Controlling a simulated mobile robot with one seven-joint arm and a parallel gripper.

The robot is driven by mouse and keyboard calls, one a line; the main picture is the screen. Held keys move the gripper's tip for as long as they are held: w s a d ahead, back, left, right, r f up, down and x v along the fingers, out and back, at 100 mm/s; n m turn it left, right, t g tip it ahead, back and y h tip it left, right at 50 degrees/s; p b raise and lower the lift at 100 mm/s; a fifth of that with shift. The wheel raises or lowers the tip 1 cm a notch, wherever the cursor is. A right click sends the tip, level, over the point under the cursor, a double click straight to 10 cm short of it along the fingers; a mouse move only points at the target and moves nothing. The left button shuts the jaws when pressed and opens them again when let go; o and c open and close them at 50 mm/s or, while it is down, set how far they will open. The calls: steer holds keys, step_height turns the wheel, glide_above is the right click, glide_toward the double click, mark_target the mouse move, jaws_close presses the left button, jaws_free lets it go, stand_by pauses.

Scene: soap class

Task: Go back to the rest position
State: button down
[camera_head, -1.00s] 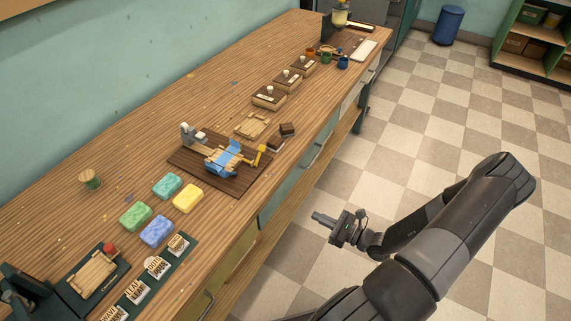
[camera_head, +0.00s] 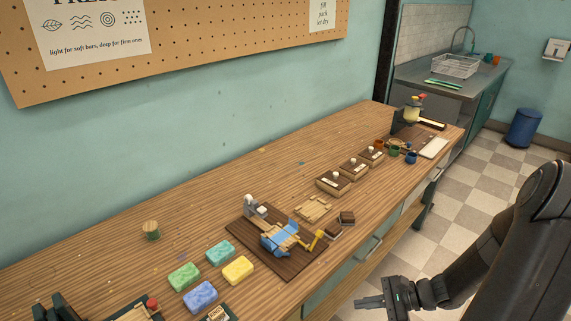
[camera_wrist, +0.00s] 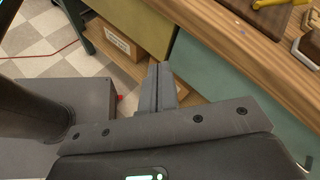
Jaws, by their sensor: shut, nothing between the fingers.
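My gripper (camera_head: 370,303) is at the lower right of the head view, in front of the wooden bench (camera_head: 90,265) and off its front edge. Its fingers are together and hold nothing. In the wrist view my gripper (camera_wrist: 157,85) also shows shut, with the bench's front edge (camera_wrist: 262,55) to its right. My arm folds back to the right side of the head view.
A dark board with a blue and wooden device (camera_head: 280,238) lies on the bench. Green, blue, teal and yellow soap bars (camera_head: 237,270) lie left of it. Stamps (camera_head: 334,182) stand farther back. A cardboard box (camera_wrist: 118,42) sits on a shelf under the bench.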

steer(key=s+a+r+n+t+h, duration=0.1)
steer(key=s+r+n+h, duration=0.3)
steer(key=r, duration=0.6)
steer(key=s+a+r+n+t+h, duration=0.1)
steer(key=s+a+r+n+h, duration=0.2)
steer(key=r+n, duration=0.3)
steer(key=s+a+r+n+t+h, duration=0.1)
steer(key=s+r+n+h, duration=0.4)
steer(key=r, duration=0.8)
steer(key=shift+a+r+h, duration=0.3)
steer(key=shift+a, duration=0.15)
